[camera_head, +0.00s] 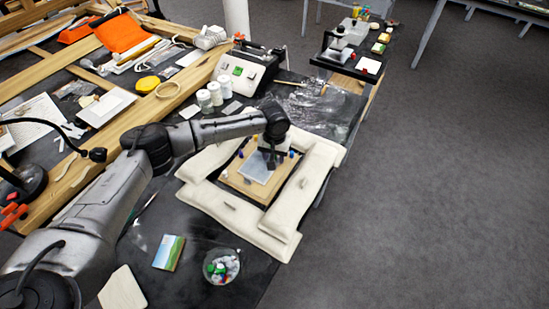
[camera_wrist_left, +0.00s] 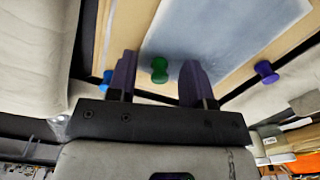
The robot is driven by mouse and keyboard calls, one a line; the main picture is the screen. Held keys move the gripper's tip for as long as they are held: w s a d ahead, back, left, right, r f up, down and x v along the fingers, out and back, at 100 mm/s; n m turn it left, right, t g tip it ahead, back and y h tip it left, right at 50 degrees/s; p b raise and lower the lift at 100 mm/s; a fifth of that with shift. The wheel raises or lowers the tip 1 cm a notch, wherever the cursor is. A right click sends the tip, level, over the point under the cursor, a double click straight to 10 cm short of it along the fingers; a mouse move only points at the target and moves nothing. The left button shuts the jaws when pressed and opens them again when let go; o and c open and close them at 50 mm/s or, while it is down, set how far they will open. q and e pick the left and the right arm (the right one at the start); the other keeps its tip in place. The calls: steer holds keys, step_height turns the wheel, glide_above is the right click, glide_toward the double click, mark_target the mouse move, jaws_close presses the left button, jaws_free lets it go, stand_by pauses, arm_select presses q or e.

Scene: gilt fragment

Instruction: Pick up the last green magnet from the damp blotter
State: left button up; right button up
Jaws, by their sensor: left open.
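A green magnet (camera_wrist_left: 159,69) stands at the near edge of the damp blotter (camera_wrist_left: 225,32), a grey-blue sheet on a wooden board. My left gripper (camera_wrist_left: 160,78) is open, with one dark finger on each side of the green magnet in the wrist view. I cannot tell whether the fingers touch it. In the head view my left gripper (camera_head: 271,157) is over the far end of the blotter (camera_head: 257,169) and hides the green magnet. A blue magnet (camera_wrist_left: 107,77) and a purple magnet (camera_wrist_left: 266,71) are on either side in the wrist view. My right gripper is not in view.
Cream padded bolsters (camera_head: 289,205) surround the wooden board (camera_head: 235,183). A clear bowl (camera_head: 221,266) of small coloured pieces and a picture card (camera_head: 169,252) are at the front. White jars (camera_head: 205,100) stand behind the bolsters. The dark table is partly clear at front left.

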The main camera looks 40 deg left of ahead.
arm_select(q)
steer(key=shift+c, duration=0.3)
jaws_close()
